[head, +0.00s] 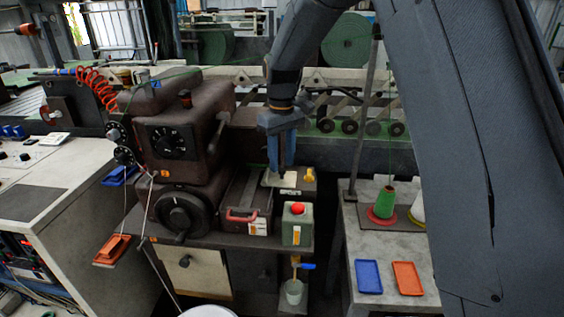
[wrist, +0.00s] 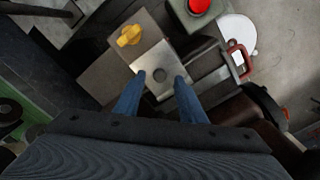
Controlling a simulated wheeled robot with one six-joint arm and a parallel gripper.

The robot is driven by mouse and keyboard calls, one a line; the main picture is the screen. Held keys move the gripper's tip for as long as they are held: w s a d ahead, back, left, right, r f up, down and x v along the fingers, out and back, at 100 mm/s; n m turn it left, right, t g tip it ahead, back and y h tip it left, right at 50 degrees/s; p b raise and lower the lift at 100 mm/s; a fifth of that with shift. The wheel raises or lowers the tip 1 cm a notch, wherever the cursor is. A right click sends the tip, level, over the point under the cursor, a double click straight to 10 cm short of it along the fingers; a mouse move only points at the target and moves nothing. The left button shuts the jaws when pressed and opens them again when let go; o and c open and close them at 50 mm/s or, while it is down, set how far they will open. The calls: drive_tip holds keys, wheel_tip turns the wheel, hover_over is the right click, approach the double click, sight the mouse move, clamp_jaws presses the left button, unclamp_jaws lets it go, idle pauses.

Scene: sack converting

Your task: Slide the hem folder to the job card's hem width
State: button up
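The hem folder appears to be a bright metal plate (wrist: 152,58) with a round dark peg (wrist: 160,74) standing on it. In the head view the plate (head: 289,180) lies on the bench right of the sewing machine. A yellow knob (wrist: 128,36) sits beside it, also in the head view (head: 309,175). My gripper (wrist: 160,78) is open, its blue fingers apart on either side of the peg with gaps showing. In the head view my gripper (head: 282,168) points down over the plate. I cannot make out a job card or any width marks.
A green box with a red button (head: 297,209) stands in front of the plate. A red-handled cover (head: 243,215) and the brown sewing machine (head: 185,140) are to the left. Thread cones (head: 384,203) and blue (head: 368,276) and orange trays (head: 407,278) occupy the right table.

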drive_tip(key=shift+f, duration=1.05)
drive_tip(key=shift+c, duration=0.2)
clamp_jaws()
drive_tip(key=shift+w+a, duration=0.2)
drive_tip(key=shift+a, duration=0.55)
drive_tip(key=shift+o, duration=0.2)
unclamp_jaws()
drive_tip(key=shift+r, duration=0.15)
